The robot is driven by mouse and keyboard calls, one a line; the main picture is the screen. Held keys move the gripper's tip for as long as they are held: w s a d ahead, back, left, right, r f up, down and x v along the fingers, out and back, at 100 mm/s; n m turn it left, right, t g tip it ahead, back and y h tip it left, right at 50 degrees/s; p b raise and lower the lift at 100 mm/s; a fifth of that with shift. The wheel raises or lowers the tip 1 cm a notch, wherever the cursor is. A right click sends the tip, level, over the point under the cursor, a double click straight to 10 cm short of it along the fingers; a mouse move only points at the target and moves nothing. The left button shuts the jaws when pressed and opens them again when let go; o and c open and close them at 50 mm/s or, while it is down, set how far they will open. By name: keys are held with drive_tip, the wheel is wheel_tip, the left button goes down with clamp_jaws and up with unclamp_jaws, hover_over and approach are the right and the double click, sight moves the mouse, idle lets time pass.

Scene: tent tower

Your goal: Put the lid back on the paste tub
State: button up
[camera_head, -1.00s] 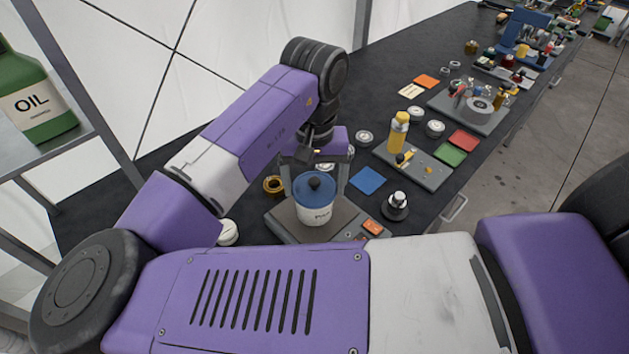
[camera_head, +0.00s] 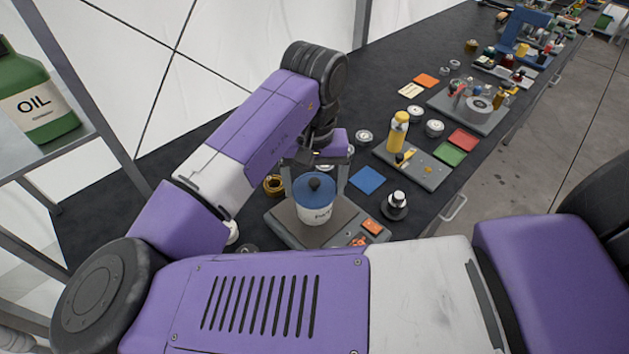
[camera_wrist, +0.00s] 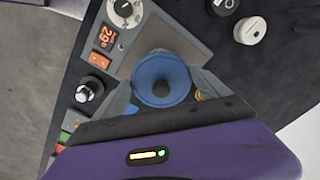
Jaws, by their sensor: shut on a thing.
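The paste tub (camera_head: 317,214) is white with dark lettering and stands on a grey plate-like device (camera_head: 288,226) on the bench. The blue lid (camera_head: 313,193) with a black knob is level over the tub's mouth; I cannot tell whether it rests fully on the rim. My gripper (camera_head: 314,186) points down, with one finger on each side of the lid. In the wrist view the lid (camera_wrist: 149,75) sits between the fingers of my gripper (camera_wrist: 161,88), which are shut on it.
An orange display and knob panel (camera_wrist: 109,36) are on the device. A blue square (camera_head: 367,180), a black-and-white knobbed object (camera_head: 397,203) and a yellow bottle (camera_head: 398,134) stand to the right. A brass-coloured ring (camera_head: 273,185) lies left of the tub. A shelf holds an oil bottle (camera_head: 38,107).

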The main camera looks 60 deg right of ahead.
idle(0.3)
drive_tip(key=o, duration=1.1)
drive_tip(key=shift+o, duration=0.2)
drive_tip(key=shift+r, duration=0.15)
drive_tip(key=shift+r+p, duration=3.4)
clamp_jaws()
drive_tip(key=shift+f+b, duration=1.65)
drive_tip(key=shift+f, duration=0.85)
